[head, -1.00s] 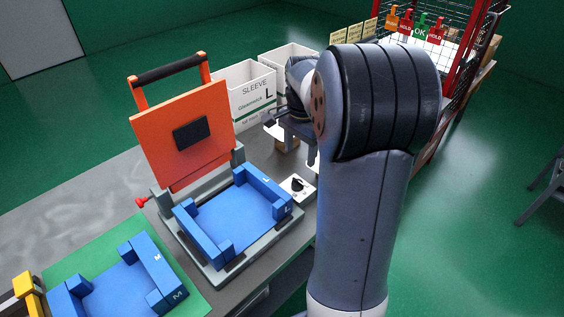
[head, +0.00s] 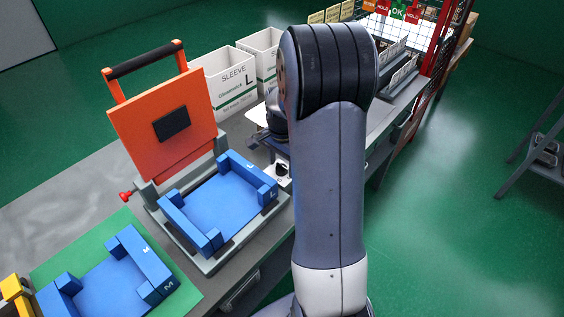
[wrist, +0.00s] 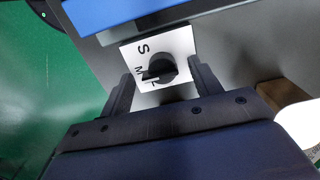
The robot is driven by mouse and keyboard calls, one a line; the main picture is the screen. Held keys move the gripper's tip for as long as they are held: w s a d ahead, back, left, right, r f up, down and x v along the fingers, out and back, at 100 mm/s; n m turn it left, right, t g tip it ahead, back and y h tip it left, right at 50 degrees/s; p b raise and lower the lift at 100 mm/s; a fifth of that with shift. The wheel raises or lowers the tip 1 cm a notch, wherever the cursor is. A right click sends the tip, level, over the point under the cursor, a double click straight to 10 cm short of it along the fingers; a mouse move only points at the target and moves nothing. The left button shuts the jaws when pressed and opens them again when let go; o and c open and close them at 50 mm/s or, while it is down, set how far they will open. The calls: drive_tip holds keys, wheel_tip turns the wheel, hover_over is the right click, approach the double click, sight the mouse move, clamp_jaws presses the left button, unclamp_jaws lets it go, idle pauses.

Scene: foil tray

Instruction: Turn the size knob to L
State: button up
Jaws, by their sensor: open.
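The size knob (wrist: 162,68) is a round black dial on a white plate (wrist: 177,46) marked S, M and L. Its pointer end is toward the M and L side in the wrist view; exactly which letter it points at is hard to tell. My gripper (wrist: 161,75) is open, with one finger on each side of the knob and visible room between finger and dial. In the head view the knob (head: 282,169) is small, close beside my arm, which hides most of my gripper.
A blue L nest (head: 220,205) sits in a grey fixture left of the knob, under a raised orange lid (head: 185,95). A blue M nest (head: 110,285) lies on a green mat. White sleeve boxes (head: 225,80) stand behind. A brown block (wrist: 280,97) lies right of my gripper.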

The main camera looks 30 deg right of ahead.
drive_tip(key=c, duration=1)
drive_tip(key=shift+n, duration=0.4)
drive_tip(key=n, duration=0.5)
drive_tip(key=shift+d+b, duration=0.1)
drive_tip(key=shift+b, duration=0.25)
drive_tip(key=n, duration=0.5)
drive_tip(key=shift+w+n, duration=0.15)
drive_tip(key=shift+n, duration=0.25)
drive_tip(key=o, duration=1)
